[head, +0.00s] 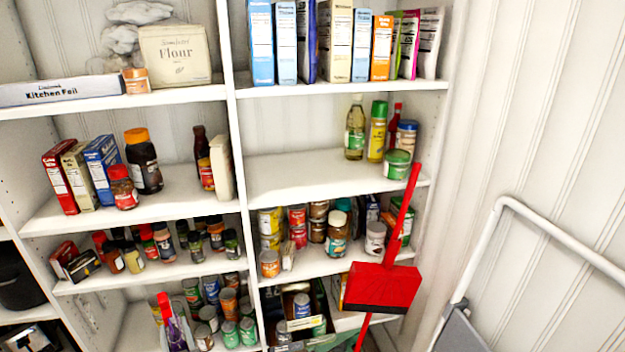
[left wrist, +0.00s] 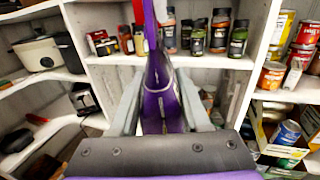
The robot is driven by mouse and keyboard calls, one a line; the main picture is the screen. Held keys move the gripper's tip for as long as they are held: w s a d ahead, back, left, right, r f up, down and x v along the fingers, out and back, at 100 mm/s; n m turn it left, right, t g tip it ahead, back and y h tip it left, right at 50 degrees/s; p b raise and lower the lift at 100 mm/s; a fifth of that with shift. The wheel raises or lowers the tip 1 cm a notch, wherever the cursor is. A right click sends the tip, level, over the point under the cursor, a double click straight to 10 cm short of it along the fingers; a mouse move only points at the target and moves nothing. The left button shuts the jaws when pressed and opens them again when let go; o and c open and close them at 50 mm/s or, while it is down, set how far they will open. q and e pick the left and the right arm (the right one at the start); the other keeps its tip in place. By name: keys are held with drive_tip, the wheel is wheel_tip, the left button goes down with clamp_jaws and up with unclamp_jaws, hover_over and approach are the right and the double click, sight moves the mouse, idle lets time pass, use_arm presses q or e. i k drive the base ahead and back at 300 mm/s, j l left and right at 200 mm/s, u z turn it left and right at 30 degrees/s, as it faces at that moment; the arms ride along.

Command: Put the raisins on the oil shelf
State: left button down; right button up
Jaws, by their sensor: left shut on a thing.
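My left gripper (left wrist: 158,100) is shut on a tall, thin purple package (left wrist: 160,98), seen nearly edge-on in the left wrist view. It is likely the raisins, but no label is readable. In the head view the purple package (head: 179,336) shows small at the bottom, left of centre, in front of the lower left shelves. The oil shelf (head: 300,176) is the right-hand middle shelf. An oil bottle (head: 355,130) and a green-capped yellow bottle (head: 377,132) stand at its right end. My right gripper is not in view.
The left and centre of the oil shelf are bare. A folded white-framed ladder (head: 540,225) stands right.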

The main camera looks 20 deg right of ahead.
sight(299, 182)
drive_tip(key=i+z, duration=0.2)
drive_tip(key=z, duration=0.25)
drive_tip(key=i+j+z, duration=0.1)
drive_tip(key=z, duration=0.4)
drive_tip(key=i+j, duration=0.05)
drive_tip(key=i, duration=0.05)
